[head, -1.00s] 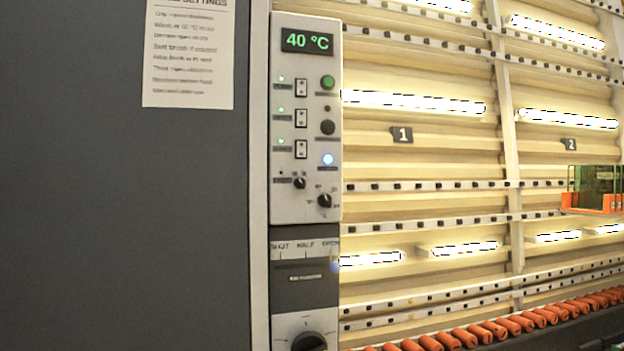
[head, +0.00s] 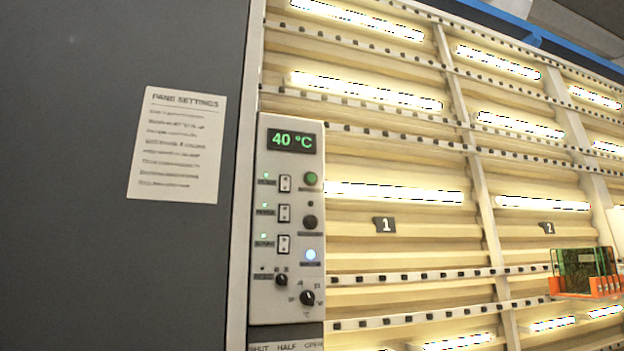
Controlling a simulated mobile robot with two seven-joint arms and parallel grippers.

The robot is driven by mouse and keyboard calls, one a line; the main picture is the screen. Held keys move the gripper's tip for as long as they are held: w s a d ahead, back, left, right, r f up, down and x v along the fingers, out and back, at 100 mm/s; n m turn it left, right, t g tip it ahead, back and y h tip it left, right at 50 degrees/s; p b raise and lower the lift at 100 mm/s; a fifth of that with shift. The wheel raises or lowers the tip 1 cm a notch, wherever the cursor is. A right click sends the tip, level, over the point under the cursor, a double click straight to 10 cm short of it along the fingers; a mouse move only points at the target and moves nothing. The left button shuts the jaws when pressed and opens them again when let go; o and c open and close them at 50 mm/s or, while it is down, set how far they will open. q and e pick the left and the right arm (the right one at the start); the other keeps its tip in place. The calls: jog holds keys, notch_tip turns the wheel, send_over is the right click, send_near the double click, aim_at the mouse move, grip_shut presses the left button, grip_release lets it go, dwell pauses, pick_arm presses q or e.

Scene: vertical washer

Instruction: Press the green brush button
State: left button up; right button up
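A tall light-grey control panel (head: 287,220) stands upright left of the middle in the head view. Its display (head: 291,140) reads 40 °C in green. A round green button (head: 310,179) sits at the panel's upper right, below the display. Below it are a dark round button (head: 310,222) and a lit bluish-white button (head: 310,254). Three rocker switches with small green lights line the left side, and two black knobs are at the bottom. The small labels are too blurred to read, so I cannot tell which button is the brush one. Neither of my grippers is in view.
A dark grey wall (head: 130,270) with a "PANE SETTINGS" sheet (head: 177,146) fills the left. An orange holder (head: 590,288) with a dark glass pane (head: 584,263) stands at the far right.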

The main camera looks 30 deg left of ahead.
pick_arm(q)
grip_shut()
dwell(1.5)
